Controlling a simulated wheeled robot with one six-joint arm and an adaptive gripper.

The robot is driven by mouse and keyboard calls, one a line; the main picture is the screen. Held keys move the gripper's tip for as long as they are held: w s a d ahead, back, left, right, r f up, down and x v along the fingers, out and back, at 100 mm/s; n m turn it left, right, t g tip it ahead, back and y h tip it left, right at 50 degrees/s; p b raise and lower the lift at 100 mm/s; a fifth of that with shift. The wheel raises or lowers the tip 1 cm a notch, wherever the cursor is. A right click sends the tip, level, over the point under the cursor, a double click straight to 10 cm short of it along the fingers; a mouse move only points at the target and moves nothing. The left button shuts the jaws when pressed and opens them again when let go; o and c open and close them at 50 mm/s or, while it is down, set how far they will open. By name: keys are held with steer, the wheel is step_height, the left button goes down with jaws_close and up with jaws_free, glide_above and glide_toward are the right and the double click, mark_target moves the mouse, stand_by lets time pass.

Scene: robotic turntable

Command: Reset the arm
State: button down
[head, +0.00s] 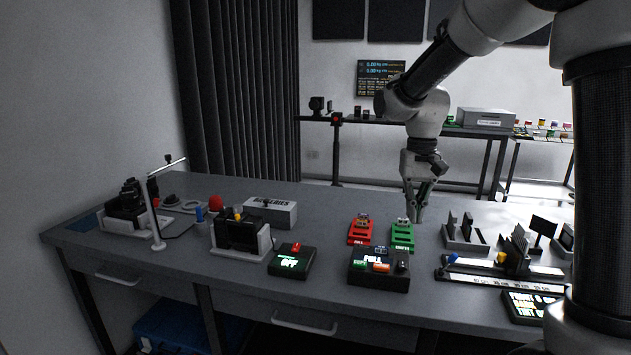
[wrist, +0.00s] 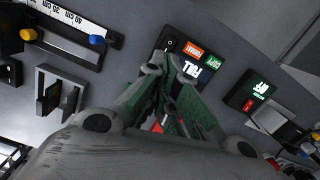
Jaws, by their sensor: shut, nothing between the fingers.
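My arm reaches in from the upper right in the head view. My gripper (head: 417,217) points down over the back part of the table, just behind and right of the green tray (head: 402,236). It is shut and empty. In the wrist view my gripper (wrist: 167,68) shows its green-grey fingers in the middle, hiding part of the table. I cannot tell the exact gap between the fingertips and the tabletop.
A red tray (head: 361,231) stands left of the green one. A control box reading FULL (head: 378,269) and one reading OFF (head: 291,262) stand in front. A batteries box (head: 270,213) is farther left. Bare grey tabletop (head: 325,225) lies left of the red tray.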

steer(key=s+d+r+t, duration=0.1)
steer(key=s+d+r, duration=0.1)
steer(key=s, duration=0.5)
steer(key=s+d+r+n+t, duration=0.1)
steer(key=s+d, duration=0.3)
steer(key=s, duration=0.4)
steer(key=s+d+r+t, duration=0.3)
steer(key=s+r, duration=0.1)
steer(key=s, duration=0.4)
steer(key=shift+d, duration=0.35)
